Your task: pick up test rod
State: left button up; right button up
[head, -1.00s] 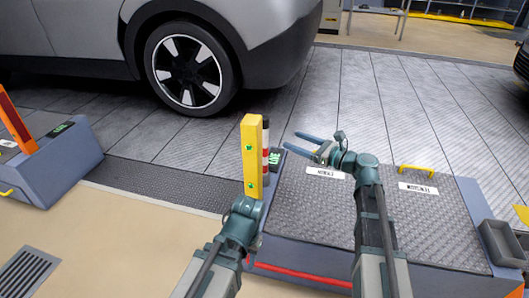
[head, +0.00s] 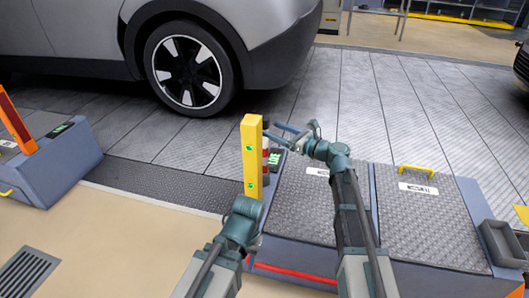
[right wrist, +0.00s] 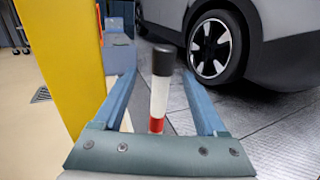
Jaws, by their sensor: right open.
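The test rod (head: 265,160) is upright, with red and white bands and a black top. In the head view it stands just right of a yellow post, which partly hides it. My right gripper (head: 274,131) is open, its blue fingers pointing left at the rod's upper part. In the right wrist view the rod (right wrist: 161,85) shows between the two open fingers, with a gap on each side. Part of my left arm shows at the bottom of the head view, but its fingers do not show.
The yellow post (head: 251,155) with green marks stands close beside the rod and the right gripper. A grey-blue cabinet with metal plates (head: 425,225) lies to the right, with a yellow handle (head: 416,169). A grey tray (head: 503,244) is at its right edge. A car (head: 230,30) stands behind.

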aim_at(264, 127)
jog(key=x, duration=0.5)
jog(key=shift+w+f, duration=0.2)
jog(key=shift+f, duration=0.05)
jog(key=shift+d, duration=0.1)
grip_shut()
dwell(1.1)
